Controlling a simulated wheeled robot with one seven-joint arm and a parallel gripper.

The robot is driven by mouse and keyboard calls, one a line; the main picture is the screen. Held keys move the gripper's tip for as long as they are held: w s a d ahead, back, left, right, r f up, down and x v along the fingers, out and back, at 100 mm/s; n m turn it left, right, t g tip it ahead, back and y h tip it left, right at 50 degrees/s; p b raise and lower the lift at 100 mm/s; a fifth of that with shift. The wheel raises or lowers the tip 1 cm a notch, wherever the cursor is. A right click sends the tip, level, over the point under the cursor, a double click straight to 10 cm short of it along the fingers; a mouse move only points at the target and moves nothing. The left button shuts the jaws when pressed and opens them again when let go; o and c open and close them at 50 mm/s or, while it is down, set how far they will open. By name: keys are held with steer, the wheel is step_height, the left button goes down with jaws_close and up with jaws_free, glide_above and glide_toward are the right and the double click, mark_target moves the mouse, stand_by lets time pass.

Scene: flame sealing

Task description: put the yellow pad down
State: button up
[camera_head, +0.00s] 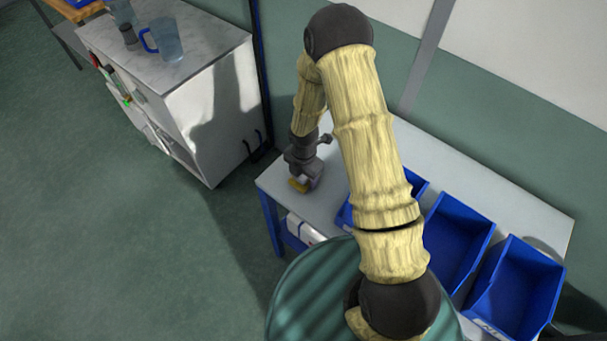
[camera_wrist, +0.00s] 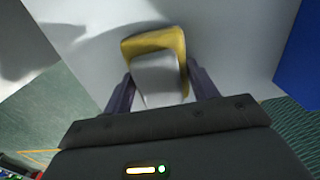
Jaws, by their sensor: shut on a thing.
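The yellow pad (camera_wrist: 177,41) is between the two fingers of my gripper (camera_wrist: 161,88) in the wrist view, with a grey block-like part on its near side. My gripper is shut on it. I cannot tell whether the pad touches the table top. Part of the pad is hidden by the grey part.
Blue bins (camera_head: 456,237) stand in a row along the table's right part; another bin (camera_head: 517,291) is at the far right. A white cabinet (camera_head: 215,110) with a blue-handled jug (camera_head: 165,42) stands at the upper left. The table's left end around the gripper looks clear.

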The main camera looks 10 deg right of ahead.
steer(key=o, duration=1.1)
steer(key=shift+f, duration=0.1)
step_height(320, 180, up, 12)
steer(key=s+d+r+m+t, duration=0.1)
steer(key=s+d+r+m, duration=0.4)
steer(key=m, duration=0.8)
steer(key=s+d+r+m+t, duration=0.1)
steer(key=s+d+r+m, duration=0.3)
steer(key=m, duration=1)
steer(key=s+r, duration=0.3)
steer(key=r, duration=0.2)
steer(key=shift+d+t, duration=0.3)
steer(key=shift+d, duration=0.1)
